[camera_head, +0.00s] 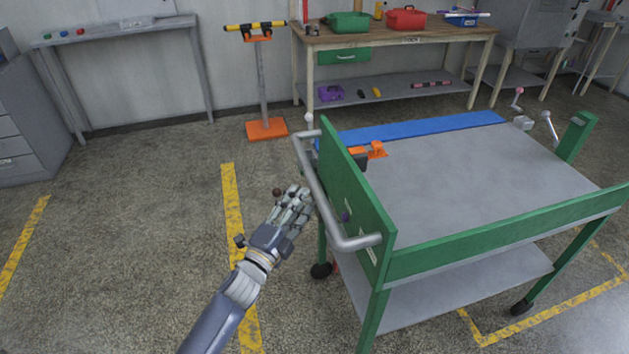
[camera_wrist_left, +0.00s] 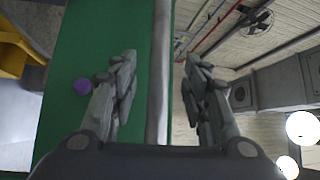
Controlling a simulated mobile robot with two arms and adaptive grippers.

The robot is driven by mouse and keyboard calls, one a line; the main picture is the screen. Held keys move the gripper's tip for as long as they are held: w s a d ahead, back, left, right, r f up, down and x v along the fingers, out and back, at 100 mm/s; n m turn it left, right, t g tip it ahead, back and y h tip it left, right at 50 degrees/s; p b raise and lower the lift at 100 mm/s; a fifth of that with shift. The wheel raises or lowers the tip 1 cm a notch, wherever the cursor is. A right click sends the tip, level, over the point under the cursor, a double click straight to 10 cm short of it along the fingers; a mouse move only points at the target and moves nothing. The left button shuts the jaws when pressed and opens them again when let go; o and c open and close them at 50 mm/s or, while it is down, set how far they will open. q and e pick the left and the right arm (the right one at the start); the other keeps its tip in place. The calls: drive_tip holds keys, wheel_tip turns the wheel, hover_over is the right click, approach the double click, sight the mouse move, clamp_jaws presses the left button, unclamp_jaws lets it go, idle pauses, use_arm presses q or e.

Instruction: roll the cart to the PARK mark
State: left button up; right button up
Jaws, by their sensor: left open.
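The cart (camera_head: 470,170) has a green frame, a grey top and a lower grey shelf (camera_head: 450,285). Its grey tubular handle (camera_head: 318,190) runs along the near left end, outside the green end panel (camera_head: 350,190). My left gripper (camera_head: 298,197) is at the handle, on its left side. In the left wrist view the handle bar (camera_wrist_left: 159,40) lies between the two spread fingers (camera_wrist_left: 160,65), and neither finger clearly touches it. No PARK lettering is readable. My right gripper is not in view.
A yellow floor line (camera_head: 232,200) runs left of the cart; a yellow corner marking (camera_head: 480,335) lies under its right side. An orange-based stand (camera_head: 267,128) and a wooden workbench (camera_head: 400,40) stand behind. Left floor is clear. Black casters (camera_head: 321,271) carry the cart.

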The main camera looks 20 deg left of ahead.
sight(314, 182)
use_arm(q)
drive_tip(key=x, duration=0.8)
drive_tip(key=shift+w+d+f+p, duration=0.1)
drive_tip(key=shift+w+p, duration=0.05)
drive_tip(key=shift+p, duration=0.25)
clamp_jaws()
